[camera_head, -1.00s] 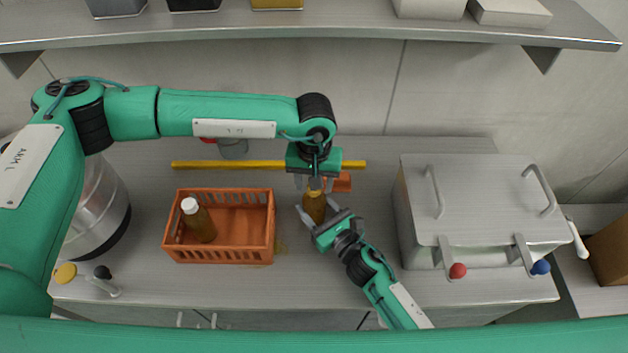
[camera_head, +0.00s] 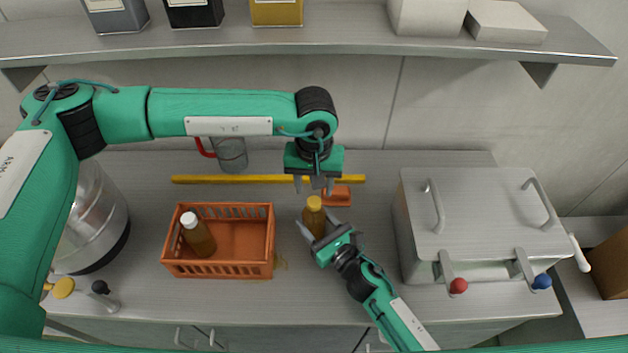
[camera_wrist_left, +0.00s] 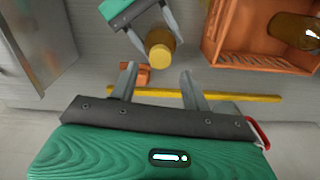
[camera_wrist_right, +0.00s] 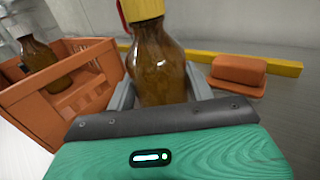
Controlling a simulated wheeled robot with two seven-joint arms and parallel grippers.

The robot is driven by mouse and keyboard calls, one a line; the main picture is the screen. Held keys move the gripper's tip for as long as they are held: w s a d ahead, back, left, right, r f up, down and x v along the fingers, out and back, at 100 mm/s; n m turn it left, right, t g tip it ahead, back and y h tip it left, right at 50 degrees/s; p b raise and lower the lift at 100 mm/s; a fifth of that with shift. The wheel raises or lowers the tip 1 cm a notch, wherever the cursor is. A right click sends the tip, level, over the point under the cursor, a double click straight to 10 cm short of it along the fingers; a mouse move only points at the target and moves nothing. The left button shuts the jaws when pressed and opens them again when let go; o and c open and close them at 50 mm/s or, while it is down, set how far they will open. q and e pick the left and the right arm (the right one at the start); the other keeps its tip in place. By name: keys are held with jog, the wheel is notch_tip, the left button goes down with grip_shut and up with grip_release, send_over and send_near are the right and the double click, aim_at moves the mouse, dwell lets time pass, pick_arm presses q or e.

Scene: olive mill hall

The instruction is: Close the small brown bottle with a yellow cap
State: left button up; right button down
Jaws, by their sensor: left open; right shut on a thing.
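The small brown bottle (camera_head: 316,222) stands upright on the steel counter, right of the orange crate. Its yellow cap (camera_head: 314,202) sits on its neck; the cap also shows in the left wrist view (camera_wrist_left: 160,52) and, partly cut off, in the right wrist view (camera_wrist_right: 141,9). My right gripper (camera_head: 318,237) is shut on the bottle's body (camera_wrist_right: 160,70). My left gripper (camera_head: 314,190) is open and empty, above and behind the capped bottle. How tightly the cap is seated cannot be told.
The orange crate (camera_head: 219,272) holds a brown bottle with a white cap (camera_head: 198,234). A yellow bar (camera_head: 230,179) and an orange block (camera_head: 337,196) lie behind. A steel box with handles (camera_head: 480,208) stands right, a steel drum (camera_head: 97,225) left. A shelf (camera_head: 330,38) hangs above.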

aim_at(314, 201)
pick_arm(q)
jog(key=n, duration=0.6)
jog(key=shift+s+d+r+n, duration=0.1)
jog(key=shift+d+r+n, duration=0.1)
jog(key=shift+r+n, duration=0.1)
jog(key=n, duration=0.4)
jog(key=shift+d+r+n, duration=0.1)
jog(key=shift+r+n, duration=0.2)
jog(key=shift+n, duration=0.1)
jog(key=n, duration=0.3)
jog(key=shift+r, duration=0.2)
jog(key=n, duration=0.6)
jog(key=shift+r, duration=0.35)
jog(key=n, duration=0.3)
jog(key=shift+r+n, duration=0.15)
jog(key=shift+n, duration=0.15)
jog(key=n, duration=0.4)
jog(key=shift+a+r, duration=0.2)
jog(key=shift+a, duration=0.1)
jog(key=shift+f, duration=0.1)
jog(key=shift+f, duration=3.9)
